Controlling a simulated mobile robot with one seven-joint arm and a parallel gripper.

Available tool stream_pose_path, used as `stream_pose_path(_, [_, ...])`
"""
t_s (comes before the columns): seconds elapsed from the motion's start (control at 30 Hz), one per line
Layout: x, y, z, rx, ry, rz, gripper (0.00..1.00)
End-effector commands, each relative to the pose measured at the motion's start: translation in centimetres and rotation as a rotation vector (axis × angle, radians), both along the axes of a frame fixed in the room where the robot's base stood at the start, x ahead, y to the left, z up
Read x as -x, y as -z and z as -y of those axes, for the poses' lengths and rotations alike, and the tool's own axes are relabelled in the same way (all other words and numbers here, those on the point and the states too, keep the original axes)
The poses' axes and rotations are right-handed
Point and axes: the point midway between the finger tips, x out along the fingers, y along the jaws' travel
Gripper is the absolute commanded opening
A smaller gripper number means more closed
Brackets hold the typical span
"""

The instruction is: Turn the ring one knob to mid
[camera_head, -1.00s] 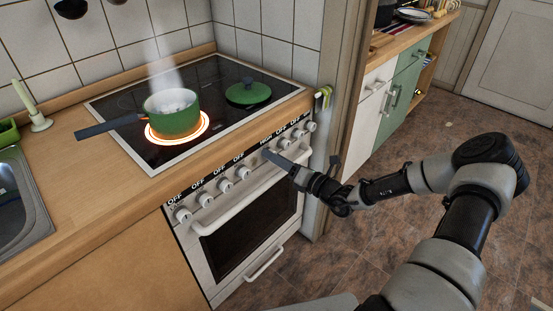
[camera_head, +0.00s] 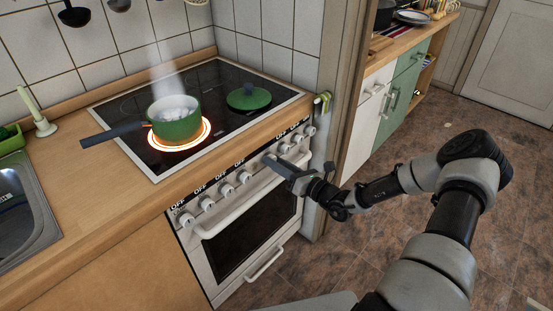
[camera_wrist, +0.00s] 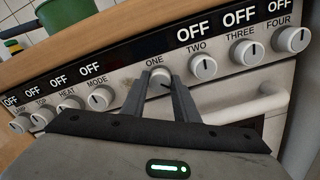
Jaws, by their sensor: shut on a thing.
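The ring one knob (camera_wrist: 160,77) is a white round knob under the label ONE on the stove's front panel. In the wrist view my gripper (camera_wrist: 161,84) has its two dark fingers on either side of the knob, shut on it. The fingers partly cover the knob, and no setting word is readable above it. In the head view my gripper (camera_head: 269,160) reaches the panel from the right and hides most of this knob. The green pot (camera_head: 176,120) stands steaming on a glowing red ring of the cooktop (camera_head: 128,112).
Knobs TWO (camera_wrist: 203,67), THREE (camera_wrist: 248,54) and FOUR (camera_wrist: 292,40) sit to the right and read OFF. The MODE knob (camera_wrist: 100,97) is to the left. The oven handle (camera_head: 235,213) runs just below the knobs. A green lid (camera_head: 249,97) lies on the cooktop.

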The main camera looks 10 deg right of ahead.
Motion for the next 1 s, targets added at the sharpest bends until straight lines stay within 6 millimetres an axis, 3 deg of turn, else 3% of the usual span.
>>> stream_pose_path(0.5, [0.10,0.00,-0.04,0.336,-0.002,0.242,0.05])
stream_pose_path(1.0, [0.12,0.15,-0.02,0.452,-0.002,0.326,0.05])
